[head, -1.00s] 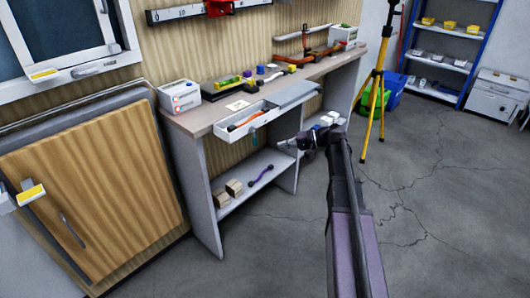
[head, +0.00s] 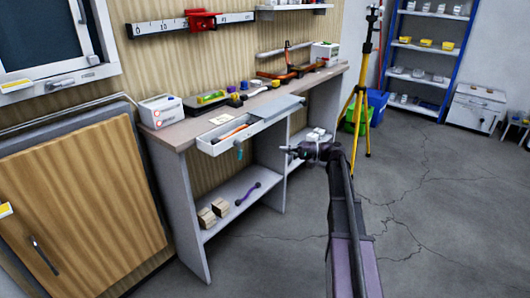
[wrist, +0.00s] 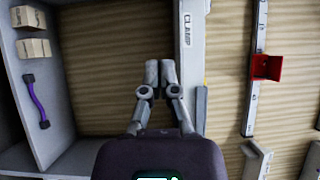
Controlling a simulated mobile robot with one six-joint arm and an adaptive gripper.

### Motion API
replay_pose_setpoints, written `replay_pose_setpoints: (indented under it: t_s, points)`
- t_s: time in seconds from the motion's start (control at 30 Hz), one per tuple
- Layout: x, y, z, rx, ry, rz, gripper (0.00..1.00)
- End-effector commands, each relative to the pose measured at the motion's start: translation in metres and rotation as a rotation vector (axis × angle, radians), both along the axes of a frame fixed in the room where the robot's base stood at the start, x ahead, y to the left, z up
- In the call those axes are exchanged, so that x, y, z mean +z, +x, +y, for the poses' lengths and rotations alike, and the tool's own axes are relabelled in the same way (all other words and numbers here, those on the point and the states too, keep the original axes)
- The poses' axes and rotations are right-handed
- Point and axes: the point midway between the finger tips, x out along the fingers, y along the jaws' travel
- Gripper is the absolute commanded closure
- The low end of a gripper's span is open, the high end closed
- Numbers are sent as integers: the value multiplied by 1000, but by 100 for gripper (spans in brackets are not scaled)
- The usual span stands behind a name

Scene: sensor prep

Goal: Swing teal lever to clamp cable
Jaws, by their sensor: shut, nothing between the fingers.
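A small teal piece (head: 239,152), which looks like the teal lever, hangs at the front of the open drawer (head: 215,148) under the workbench top. My gripper (head: 286,151) is shut and empty, to the right of the teal piece and apart from it. In the wrist view my closed fingertips (wrist: 160,72) are beside a pale front panel (wrist: 190,60) lettered CLAMP. I cannot make out the teal piece in that view. An orange item (head: 234,132) lies in the drawer; I cannot tell whether it is the cable.
The workbench (head: 180,135) carries a white box (head: 160,111) and several small tools. A yellow tripod (head: 362,115) stands behind at right.

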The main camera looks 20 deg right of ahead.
Motion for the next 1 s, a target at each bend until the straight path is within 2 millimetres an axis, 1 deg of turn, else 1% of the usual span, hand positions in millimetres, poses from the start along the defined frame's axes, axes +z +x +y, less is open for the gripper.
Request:
replay_pose_setpoints:
  t_s: [0.17, 0.37, 0.8, 0.9, 1.0]
  points:
    - [0, 3, 10, 0, 0, 0, 100]
    - [0, 11, 32, 2, -1, 0, 100]
    - [0, 35, 95, 4, -1, 0, 100]
    - [0, 26, 108, 2, -1, 0, 100]
    - [0, 22, 118, 3, -1, 0, 100]
